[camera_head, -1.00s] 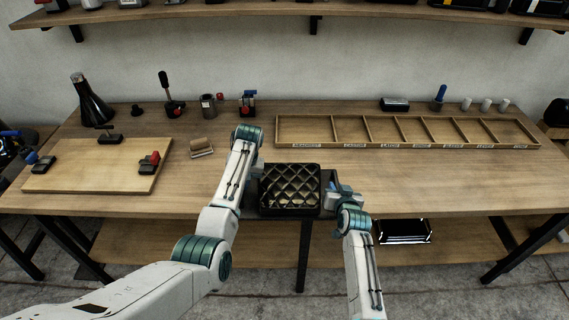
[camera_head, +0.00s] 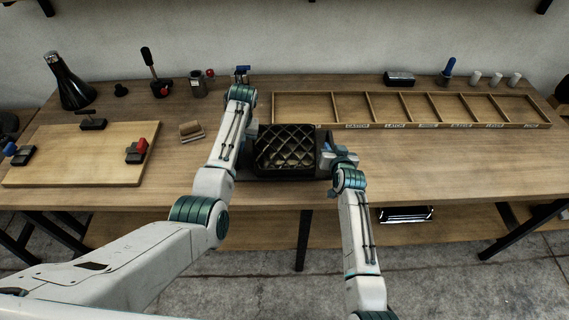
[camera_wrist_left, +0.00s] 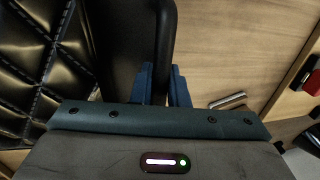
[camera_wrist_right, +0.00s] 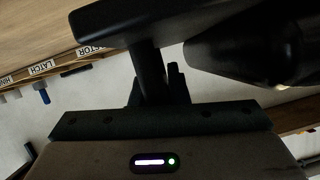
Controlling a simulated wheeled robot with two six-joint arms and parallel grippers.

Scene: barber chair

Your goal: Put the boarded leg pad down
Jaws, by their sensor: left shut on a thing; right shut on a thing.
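The boarded leg pad (camera_head: 288,150) is black and quilted, on a dark board, over the front middle of the workbench (camera_head: 430,170). I cannot tell whether it touches the wood. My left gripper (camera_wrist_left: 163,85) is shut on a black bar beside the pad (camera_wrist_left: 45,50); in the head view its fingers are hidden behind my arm. My right gripper (camera_head: 337,153) is at the pad's right side. In the right wrist view (camera_wrist_right: 155,88) it is shut on a black post under a dark bar (camera_wrist_right: 130,18).
A divided wooden tray (camera_head: 410,124) with labels lies behind and right of the pad. A light board (camera_head: 80,165) with clamps lies at left. The right front of the bench is clear.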

